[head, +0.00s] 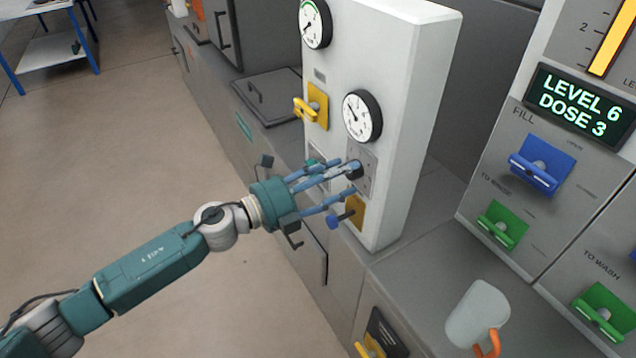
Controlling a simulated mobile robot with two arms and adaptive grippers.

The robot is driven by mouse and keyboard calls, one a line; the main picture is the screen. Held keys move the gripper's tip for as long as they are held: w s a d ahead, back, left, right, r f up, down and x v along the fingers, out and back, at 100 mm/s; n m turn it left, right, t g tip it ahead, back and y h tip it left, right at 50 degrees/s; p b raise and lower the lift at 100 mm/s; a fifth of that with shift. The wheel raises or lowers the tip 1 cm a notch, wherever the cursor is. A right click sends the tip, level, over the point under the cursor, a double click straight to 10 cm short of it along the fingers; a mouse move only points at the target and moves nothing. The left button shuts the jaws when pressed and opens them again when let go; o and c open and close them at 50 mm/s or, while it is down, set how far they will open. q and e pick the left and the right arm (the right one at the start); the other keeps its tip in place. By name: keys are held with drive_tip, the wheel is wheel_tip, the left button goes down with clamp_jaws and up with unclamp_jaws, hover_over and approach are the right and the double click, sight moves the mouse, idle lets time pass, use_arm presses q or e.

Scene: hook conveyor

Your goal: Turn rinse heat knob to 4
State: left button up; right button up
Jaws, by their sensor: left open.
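A white panel cabinet (415,110) stands at the centre. On its face, a dark round knob (353,170) sits on a grey plate (366,172) below a round dial gauge (362,116). I cannot read a number or pointer on the knob. My left gripper (350,180) is open in front of this plate. Its upper fingers reach to the knob and partly cover it; its lower finger extends below. I cannot tell whether they touch the knob. My right gripper is not in view.
A yellow lever (305,110) is above left of the gripper; a blue handle (335,221) on a yellow plate is just below it. At right, a display (580,105) reads LEVEL 6, DOSE 3, above blue and green levers.

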use_arm(q)
drive_tip(key=v, duration=1)
drive_tip(key=shift+s+a, duration=0.2)
drive_tip(key=shift+a, duration=0.1)
